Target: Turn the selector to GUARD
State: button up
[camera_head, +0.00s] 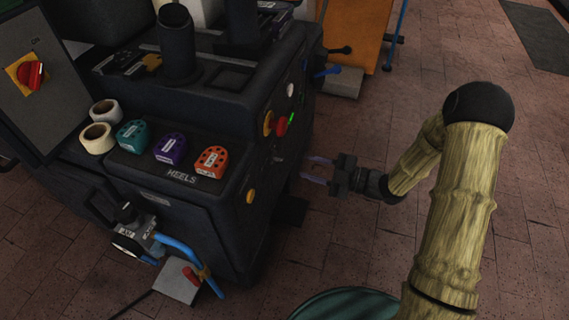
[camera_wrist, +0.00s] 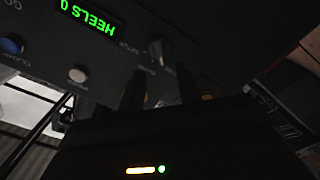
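The selector (camera_wrist: 159,51) is a small grey knob on the dark panel in the wrist view, beside the green display. Small labels around it are upside down and hard to read; I cannot tell which one it points at. My gripper (camera_wrist: 160,90) has two dark fingers apart, with the knob just beyond their tips and slightly left of centre. In the head view my gripper (camera_head: 318,170) is open and empty, facing the machine's right side with a gap. I cannot make out the selector there.
The panel has a green display (camera_wrist: 90,17), a blue button (camera_wrist: 11,45) and a white button (camera_wrist: 77,75). In the head view, a red button (camera_head: 282,127) sticks out of the machine's side. Coloured heel blocks (camera_head: 170,149) sit on its front shelf.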

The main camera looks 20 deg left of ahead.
aim_at(282, 159)
jog(key=a+b, duration=0.1)
jog(key=a, duration=0.3)
jog(key=a+b, duration=0.1)
jog(key=a, duration=0.2)
jog(key=shift+w+f+b, duration=0.15)
jog(key=shift+w+b, duration=0.15)
jog(key=shift+a, duration=0.45)
jog(key=shift+c, duration=0.4)
grip_shut()
